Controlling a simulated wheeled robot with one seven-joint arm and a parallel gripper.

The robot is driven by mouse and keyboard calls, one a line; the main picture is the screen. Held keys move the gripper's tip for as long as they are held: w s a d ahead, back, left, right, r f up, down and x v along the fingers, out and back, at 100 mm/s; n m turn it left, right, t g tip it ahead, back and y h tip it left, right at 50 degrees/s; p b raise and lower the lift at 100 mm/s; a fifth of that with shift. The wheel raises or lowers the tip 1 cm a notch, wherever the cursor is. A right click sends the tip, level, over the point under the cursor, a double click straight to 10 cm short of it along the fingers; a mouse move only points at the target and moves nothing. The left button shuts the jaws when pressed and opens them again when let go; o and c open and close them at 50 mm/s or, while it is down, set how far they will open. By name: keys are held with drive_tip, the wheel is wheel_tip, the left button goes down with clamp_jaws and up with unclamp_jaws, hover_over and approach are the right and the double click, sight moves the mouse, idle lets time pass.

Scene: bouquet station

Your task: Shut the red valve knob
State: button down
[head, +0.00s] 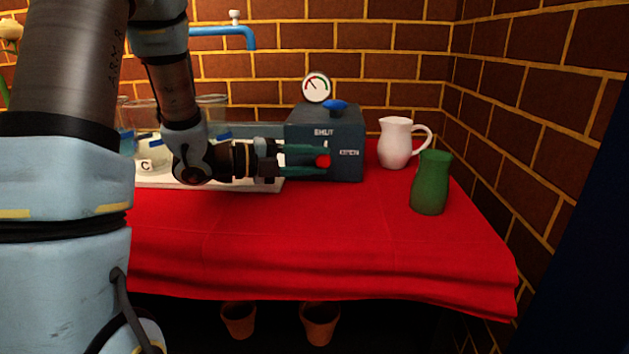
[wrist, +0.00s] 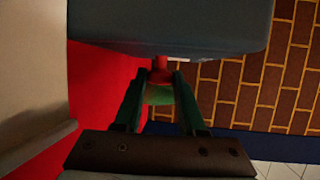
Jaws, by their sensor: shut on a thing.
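The red valve knob (head: 323,160) is on the front of a dark blue-grey valve box (head: 345,135). The box has a SHUT label near its upper middle and an OPEN label right of the knob. My gripper (head: 318,156) reaches in from the left, with its green fingers closed on the knob. In the wrist view, the fingertips of my gripper (wrist: 160,76) are on both sides of the red knob (wrist: 160,66), just off the box face (wrist: 170,25). The fingers partly hide the knob, and its exact turn cannot be told.
A blue handle (head: 336,105) and a round gauge (head: 317,87) are at the box's top. A white pitcher (head: 395,145) and green vase (head: 431,185) stand to the right. Glass containers (head: 145,125) are at left behind my arm. The red tablecloth (head: 320,230) is clear in front.

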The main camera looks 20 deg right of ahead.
drive_tip(key=shift+f+h+b, duration=0.35)
drive_tip(key=shift+h+b, duration=0.25)
drive_tip(key=shift+b, duration=0.35)
drive_tip(key=shift+r+n, duration=0.15)
drive_tip(key=shift+n, duration=0.15)
drive_tip(key=c, duration=0.5)
unclamp_jaws()
drive_tip(key=a, duration=1)
drive_tip(key=shift+w+a+b, duration=0.2)
drive_tip(key=shift+a+b, duration=0.1)
drive_tip(key=shift+a, duration=0.1)
